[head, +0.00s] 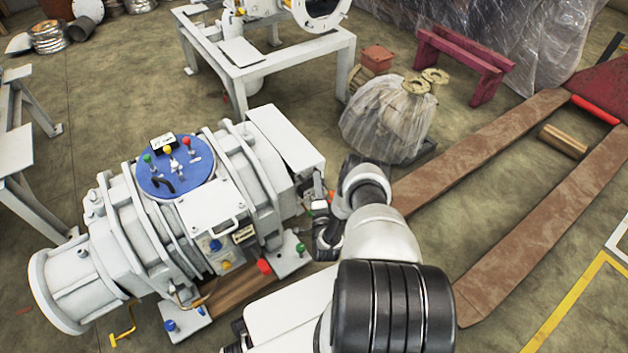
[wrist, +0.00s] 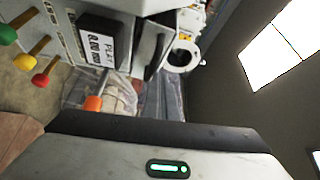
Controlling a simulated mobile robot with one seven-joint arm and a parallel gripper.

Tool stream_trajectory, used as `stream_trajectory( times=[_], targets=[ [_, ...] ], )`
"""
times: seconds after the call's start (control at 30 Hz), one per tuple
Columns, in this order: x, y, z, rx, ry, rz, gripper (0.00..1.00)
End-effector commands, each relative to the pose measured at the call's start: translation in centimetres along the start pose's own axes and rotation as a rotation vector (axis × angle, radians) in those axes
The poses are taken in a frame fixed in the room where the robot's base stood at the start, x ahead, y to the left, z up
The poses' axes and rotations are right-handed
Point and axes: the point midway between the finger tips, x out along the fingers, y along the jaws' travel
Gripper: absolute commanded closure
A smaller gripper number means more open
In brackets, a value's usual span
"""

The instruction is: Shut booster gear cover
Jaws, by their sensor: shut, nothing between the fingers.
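The white screw vacuum machine (head: 130,235) stands left of my arm in the head view. A square white plate with a handle (head: 212,207) lies on its upper side, and a white box-like cover (head: 287,140) stands at its right end. I cannot tell which is the booster gear cover, or whether either is fully shut. My gripper (head: 322,236) is shut and empty beside the machine's right end, below the white box. Its fingertips are hard to make out, and I cannot tell whether they touch anything. The wrist view shows green, yellow and red knobs (wrist: 42,80) and a dark-framed label (wrist: 100,45).
A blue round panel (head: 175,172) with coloured valves tops the machine. A plastic-wrapped object (head: 385,120), a dark red bench (head: 463,62) and pallet-truck forks (head: 535,225) lie beyond my arm. A white table frame (head: 265,62) stands behind. Some floor between them is clear.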

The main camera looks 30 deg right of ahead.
Motion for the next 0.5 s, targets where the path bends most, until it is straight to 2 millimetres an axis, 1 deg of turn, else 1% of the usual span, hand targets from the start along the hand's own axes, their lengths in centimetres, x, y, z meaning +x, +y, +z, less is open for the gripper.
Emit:
stream_trajectory(
  times=[0.23,0.5],
  targets=[
    [0.00,0.76,-0.22,-0.069,0.000,-0.036,1.00],
    [0.07,0.89,-0.33,-0.087,0.001,-0.046,1.00]
  ],
)
